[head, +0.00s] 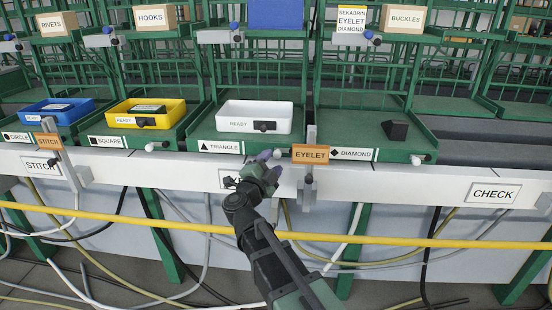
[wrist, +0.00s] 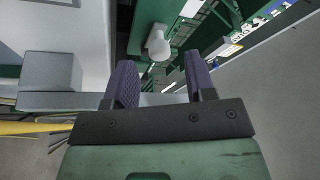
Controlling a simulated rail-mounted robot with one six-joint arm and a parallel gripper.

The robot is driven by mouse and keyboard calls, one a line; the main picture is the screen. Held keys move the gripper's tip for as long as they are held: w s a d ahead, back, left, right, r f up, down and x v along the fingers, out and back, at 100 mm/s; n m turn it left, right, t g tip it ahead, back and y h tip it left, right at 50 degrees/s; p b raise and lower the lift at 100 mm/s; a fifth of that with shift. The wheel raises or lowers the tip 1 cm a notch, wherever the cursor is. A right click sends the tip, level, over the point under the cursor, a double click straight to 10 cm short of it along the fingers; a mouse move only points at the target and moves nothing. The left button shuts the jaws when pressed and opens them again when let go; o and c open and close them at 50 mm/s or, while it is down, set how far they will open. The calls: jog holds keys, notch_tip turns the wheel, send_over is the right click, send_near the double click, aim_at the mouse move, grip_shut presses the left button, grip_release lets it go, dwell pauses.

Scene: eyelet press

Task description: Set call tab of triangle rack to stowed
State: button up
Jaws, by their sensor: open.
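The triangle rack's front edge carries a white TRIANGLE label (head: 219,147). A white tray marked READY (head: 254,117) stands on its green shelf. My gripper (head: 271,155) is at this rack's front edge, right of the label, and hides the spot where the neighbouring racks show a white tab. In the wrist view, a white rounded tab (wrist: 158,44) shows on the green rack edge, just beyond and between the two purple fingers of my gripper (wrist: 160,62). The fingers are apart with nothing between them. I cannot tell whether they touch the tab.
An orange EYELET sign (head: 310,153) on a grey post stands close right of my gripper. A yellow rail (head: 390,240) runs across below the white beam.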

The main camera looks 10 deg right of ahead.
jog(key=v, duration=0.6)
jog(key=shift+s+a+b, duration=0.2)
jog(key=shift+s+b, duration=0.05)
jog(key=shift+b, duration=0.15)
